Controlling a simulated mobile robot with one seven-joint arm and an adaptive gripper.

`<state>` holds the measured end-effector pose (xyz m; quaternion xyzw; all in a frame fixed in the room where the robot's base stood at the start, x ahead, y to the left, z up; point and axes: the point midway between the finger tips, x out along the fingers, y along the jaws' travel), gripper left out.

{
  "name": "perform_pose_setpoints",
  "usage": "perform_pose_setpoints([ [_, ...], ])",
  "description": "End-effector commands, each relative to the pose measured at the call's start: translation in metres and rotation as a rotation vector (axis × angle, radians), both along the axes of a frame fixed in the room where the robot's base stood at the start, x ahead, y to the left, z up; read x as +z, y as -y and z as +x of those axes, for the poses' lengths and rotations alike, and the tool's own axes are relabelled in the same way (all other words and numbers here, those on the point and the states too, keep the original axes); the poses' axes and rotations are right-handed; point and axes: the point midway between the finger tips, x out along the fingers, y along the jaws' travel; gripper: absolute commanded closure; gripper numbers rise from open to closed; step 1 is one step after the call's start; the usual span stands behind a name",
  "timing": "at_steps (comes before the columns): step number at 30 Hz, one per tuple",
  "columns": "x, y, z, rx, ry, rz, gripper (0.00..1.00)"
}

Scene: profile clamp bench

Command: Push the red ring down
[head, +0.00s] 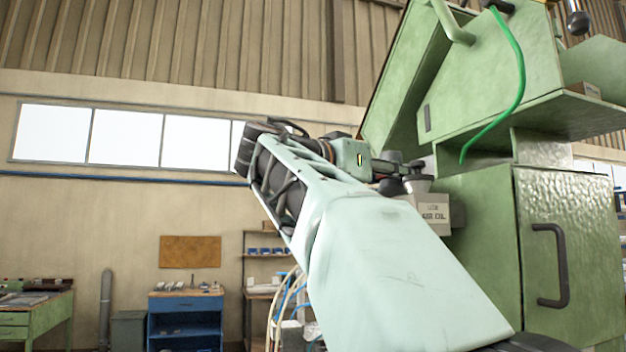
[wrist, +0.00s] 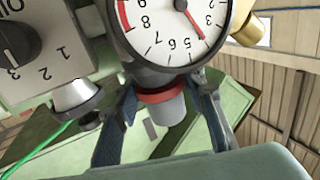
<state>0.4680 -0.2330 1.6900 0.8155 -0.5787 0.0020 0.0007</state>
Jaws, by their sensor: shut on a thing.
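The red ring (wrist: 162,96) sits around a grey cylindrical stem just below a round dial gauge in the wrist view. My gripper (wrist: 166,100) has one dark finger on each side of the ring and is shut on it. The contact at the fingertips is partly hard to make out. In the head view my gripper (head: 398,168) is at the far end of my arm, beside the green machine, and the ring cannot be made out there.
The white-faced gauge (wrist: 170,22) is right above the ring. A grey knob box (wrist: 40,50) and a silver fitting (wrist: 75,95) are close on the left. A brass fitting (wrist: 252,28) is at right. The green machine (head: 478,220) stands behind, with a hanging green hose (head: 518,70).

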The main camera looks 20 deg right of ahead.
Motion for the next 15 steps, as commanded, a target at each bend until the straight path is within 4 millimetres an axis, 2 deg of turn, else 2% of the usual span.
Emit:
perform_pose_setpoints([
  [2, -0.0031, 0.0003, 0.0003, -0.003, -0.005, 0.006, 1.0],
  [3, -0.0033, 0.0003, 0.0004, -0.003, -0.005, 0.007, 0.6],
  [8, -0.0028, 0.0002, 0.0005, -0.002, -0.005, 0.005, 0.44],
  [15, -0.002, -0.0001, 0.0003, -0.001, -0.004, 0.004, 0.44],
])
